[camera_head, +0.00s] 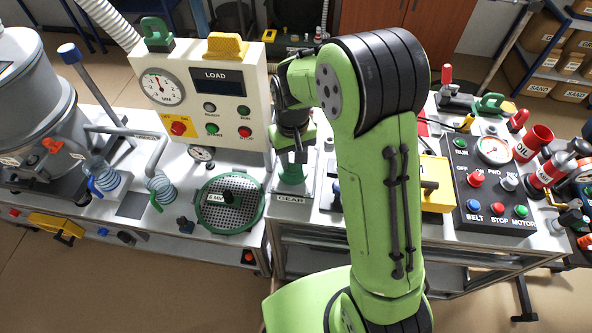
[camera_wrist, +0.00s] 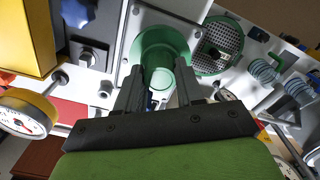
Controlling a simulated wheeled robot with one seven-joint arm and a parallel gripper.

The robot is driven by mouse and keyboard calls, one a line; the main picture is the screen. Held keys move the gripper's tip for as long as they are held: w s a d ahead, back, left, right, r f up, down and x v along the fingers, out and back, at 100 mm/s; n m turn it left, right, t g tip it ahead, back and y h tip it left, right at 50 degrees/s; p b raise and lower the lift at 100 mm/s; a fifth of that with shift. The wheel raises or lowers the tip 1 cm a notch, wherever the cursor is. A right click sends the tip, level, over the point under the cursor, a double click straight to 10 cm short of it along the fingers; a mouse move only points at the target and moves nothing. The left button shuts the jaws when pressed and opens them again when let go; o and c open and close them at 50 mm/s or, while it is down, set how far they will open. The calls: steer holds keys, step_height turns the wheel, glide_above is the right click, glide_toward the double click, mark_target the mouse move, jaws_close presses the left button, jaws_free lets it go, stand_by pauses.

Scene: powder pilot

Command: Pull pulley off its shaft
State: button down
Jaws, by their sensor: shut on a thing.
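A green round part, seemingly the pulley, stands on a pale square plate marked GEAR (camera_head: 291,199) in the head view. In the wrist view its wide green ring (camera_wrist: 165,40) and a smaller light green piece (camera_wrist: 162,78) show. My gripper (camera_head: 292,158) points down at it, and its fingers (camera_wrist: 161,88) also show in the wrist view, reaching onto the green part from both sides. The jaws are shut on this part. The shaft is hidden, and I cannot tell how far the part sits along it.
Left of the plate are a round green-rimmed sieve (camera_head: 232,205) and the white LOAD panel (camera_head: 208,95). To the right, a yellow box (camera_head: 436,185) and a black button panel (camera_head: 490,180) stand close. The red OIL can (camera_head: 533,143) is farther right.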

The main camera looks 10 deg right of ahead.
steer(key=shift+r+p, duration=2.25)
steer(key=shift+r, duration=0.6)
steer(key=shift+f, duration=0.1)
